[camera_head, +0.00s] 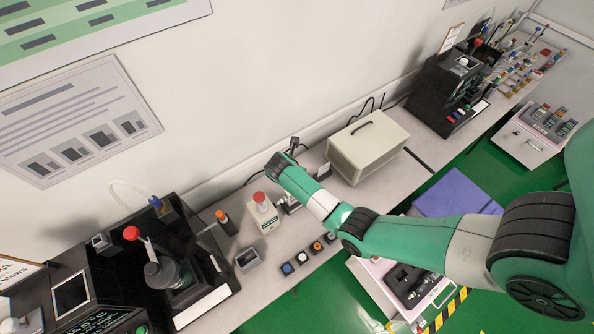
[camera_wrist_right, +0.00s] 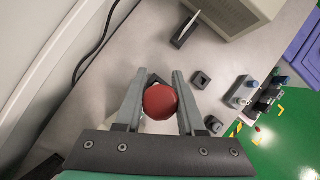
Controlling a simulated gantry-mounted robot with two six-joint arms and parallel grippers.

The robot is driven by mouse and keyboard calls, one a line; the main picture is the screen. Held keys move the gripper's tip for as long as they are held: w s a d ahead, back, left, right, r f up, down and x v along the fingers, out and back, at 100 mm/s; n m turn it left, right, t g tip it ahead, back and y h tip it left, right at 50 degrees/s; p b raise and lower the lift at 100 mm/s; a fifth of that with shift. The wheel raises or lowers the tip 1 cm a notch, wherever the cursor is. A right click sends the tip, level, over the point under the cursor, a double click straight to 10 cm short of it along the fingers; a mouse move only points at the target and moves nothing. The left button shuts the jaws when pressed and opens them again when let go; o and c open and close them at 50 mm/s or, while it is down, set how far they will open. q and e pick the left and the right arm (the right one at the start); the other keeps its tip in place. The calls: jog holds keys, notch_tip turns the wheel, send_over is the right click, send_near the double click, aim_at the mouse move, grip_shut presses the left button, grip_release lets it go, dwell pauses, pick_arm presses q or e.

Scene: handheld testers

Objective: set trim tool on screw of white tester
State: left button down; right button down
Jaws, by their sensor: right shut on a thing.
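My right gripper (camera_wrist_right: 160,95) is shut on a round red handle end (camera_wrist_right: 160,101), which I take to be the trim tool. The tool's shaft and tip are hidden below the red end. In the head view my right gripper (camera_head: 289,203) points down at the bench, partly hidden by my green forearm. Beside it, to the left, stands a small off-white labelled box (camera_head: 264,219) with a red knob on top, perhaps the white tester. I cannot make out its screw. Part of a pale and dark object shows between the fingers in the wrist view. My left gripper is not in view.
A large beige case (camera_head: 368,146) stands right of the gripper, by the wall. Small coloured knobs (camera_head: 301,257) line the bench's front edge. A black station (camera_head: 177,271) is at left, another (camera_head: 450,92) at far right. A grey square holder (camera_head: 247,260) sits nearby.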

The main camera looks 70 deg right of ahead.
jog(key=shift+f+b, duration=1.05)
jog(key=shift+f, duration=0.85)
jog(key=shift+c, duration=2.2)
grip_release()
notch_tip(320, 180, up, 7)
jog(key=p, duration=0.7)
jog(key=shift+p, duration=0.35)
